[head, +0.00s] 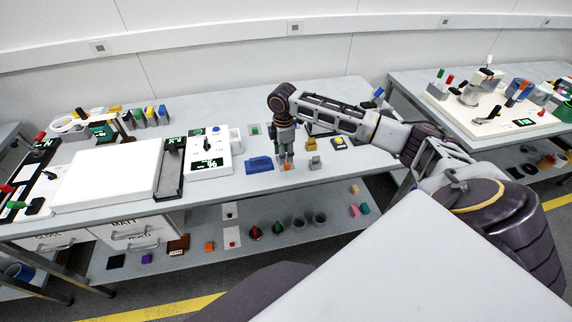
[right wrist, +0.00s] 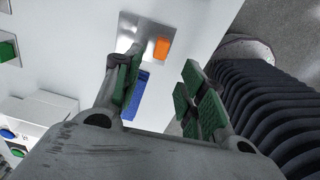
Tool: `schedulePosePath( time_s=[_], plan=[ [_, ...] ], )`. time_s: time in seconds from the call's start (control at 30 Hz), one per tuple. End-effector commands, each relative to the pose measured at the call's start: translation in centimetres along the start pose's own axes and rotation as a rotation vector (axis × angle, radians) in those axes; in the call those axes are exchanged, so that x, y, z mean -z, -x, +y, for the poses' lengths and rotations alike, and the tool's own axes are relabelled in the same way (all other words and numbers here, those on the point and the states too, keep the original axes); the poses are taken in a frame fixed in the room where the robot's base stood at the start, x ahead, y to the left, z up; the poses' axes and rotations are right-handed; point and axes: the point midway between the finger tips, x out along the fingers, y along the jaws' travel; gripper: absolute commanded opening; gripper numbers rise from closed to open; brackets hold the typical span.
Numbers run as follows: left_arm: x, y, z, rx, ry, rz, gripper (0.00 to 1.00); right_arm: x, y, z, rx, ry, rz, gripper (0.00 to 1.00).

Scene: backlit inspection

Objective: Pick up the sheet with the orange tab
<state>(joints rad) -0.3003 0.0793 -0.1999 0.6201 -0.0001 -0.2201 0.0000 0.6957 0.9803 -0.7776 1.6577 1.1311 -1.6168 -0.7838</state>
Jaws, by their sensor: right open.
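The sheet with the orange tab is a small shiny plate (right wrist: 146,33) lying flat on the pale bench, and its orange tab (right wrist: 162,48) sits on its right part in the right wrist view. In the head view the orange tab (head: 287,167) shows just below my right gripper (head: 286,157), which points down at the bench; the plate itself is hardly visible there. In the right wrist view my right gripper (right wrist: 158,88) is open, its green-padded fingers apart with nothing between them, and the sheet lies beyond the fingertips. My left gripper is not in view.
A blue block (head: 259,165) lies left of the gripper. A white control box (head: 209,150) and a white light panel (head: 108,173) stand left. The bench's front edge is close.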

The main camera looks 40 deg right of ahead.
Motion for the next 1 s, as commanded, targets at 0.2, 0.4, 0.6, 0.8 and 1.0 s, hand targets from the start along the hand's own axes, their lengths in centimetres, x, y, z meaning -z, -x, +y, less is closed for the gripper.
schedulePosePath(
  time_s=[0.2, 0.4, 0.6, 0.8, 1.0],
  plan=[
    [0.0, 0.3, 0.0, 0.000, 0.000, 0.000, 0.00, -0.2, -1.2, 0.1, 0.002, -0.001, 0.000, 0.41],
    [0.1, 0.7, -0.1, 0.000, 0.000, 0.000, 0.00, -0.3, -3.5, 0.2, 0.003, -0.001, -0.001, 0.41],
    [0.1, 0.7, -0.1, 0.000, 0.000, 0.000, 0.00, -0.3, -5.0, 0.2, 0.001, 0.000, -0.001, 0.41],
    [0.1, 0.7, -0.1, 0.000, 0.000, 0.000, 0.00, -0.3, -5.2, 0.3, 0.000, 0.000, 0.000, 0.41],
    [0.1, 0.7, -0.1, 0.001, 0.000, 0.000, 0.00, -0.3, -5.2, 0.2, 0.000, 0.000, -0.001, 0.41]
  ],
)
